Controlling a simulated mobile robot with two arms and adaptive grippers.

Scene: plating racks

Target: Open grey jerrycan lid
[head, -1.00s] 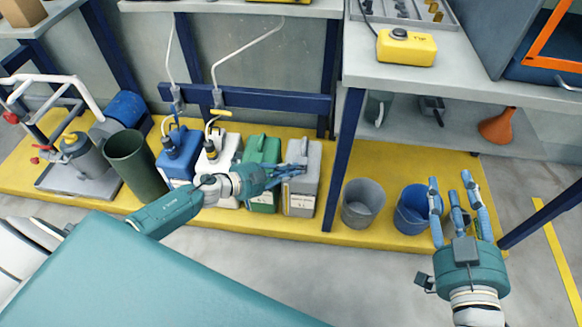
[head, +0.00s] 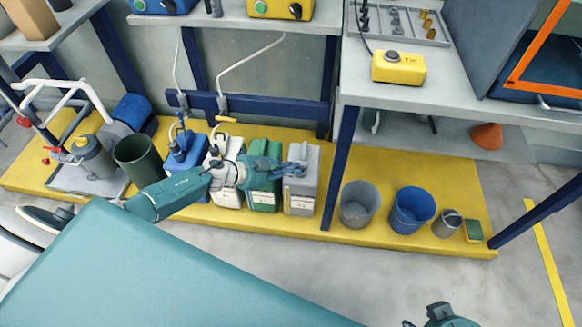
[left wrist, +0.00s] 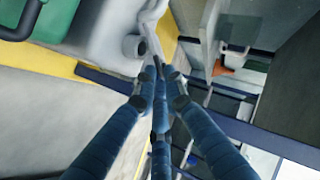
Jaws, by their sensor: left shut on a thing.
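The grey jerrycan (head: 309,182) stands upright at the right end of a row of jerrycans on the yellow platform. Its pale grey body also shows at the upper left of the left wrist view (left wrist: 98,32). My left gripper (head: 296,169) reaches over the green jerrycan to its top. In the left wrist view its blue fingers (left wrist: 160,76) come together at the grey top, beside a short round grey stub. The fingers are shut on the lid, which they mostly hide. Only a small part of my right gripper's body shows at the bottom edge of the head view; its fingers are not visible.
The green jerrycan (head: 262,197) stands close to the left, then white (head: 229,196) and blue (head: 184,160) ones. A blue post (head: 338,170) rises just right of the grey jerrycan. Beyond it stand grey (head: 359,206) and blue buckets (head: 412,211).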

